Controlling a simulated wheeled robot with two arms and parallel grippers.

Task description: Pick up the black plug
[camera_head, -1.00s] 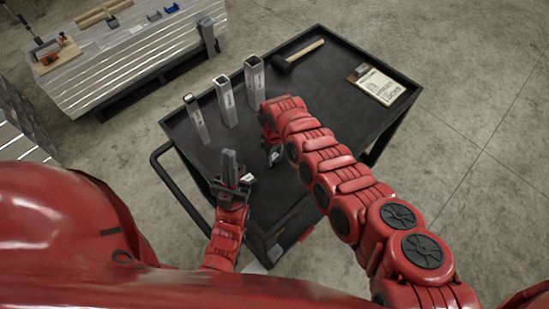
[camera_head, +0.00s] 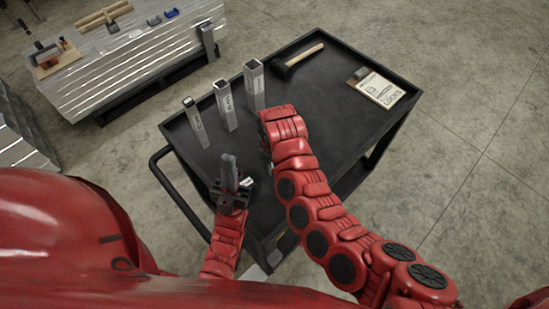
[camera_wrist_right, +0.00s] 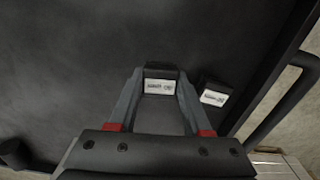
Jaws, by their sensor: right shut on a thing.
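In the right wrist view, a black plug (camera_wrist_right: 160,87) with a white label sits between the fingertips of my right gripper (camera_wrist_right: 161,77), which is shut on it. I cannot tell whether it is clear of the black cart top. A second black plug (camera_wrist_right: 214,95) with a white label lies just to the right, apart from the fingers. In the head view my right arm hides most of its gripper. My left gripper (camera_head: 229,168) is over the cart's near left part, its fingers together with nothing visible between them. A white-labelled plug (camera_head: 247,183) shows beside it.
Three upright aluminium square tubes (camera_head: 225,106) stand along the cart's (camera_head: 330,100) left side; the leftmost has a dark top. A mallet (camera_head: 297,60) and a clipboard (camera_head: 376,89) lie at the back and right. The cart handle (camera_head: 172,190) is at left.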

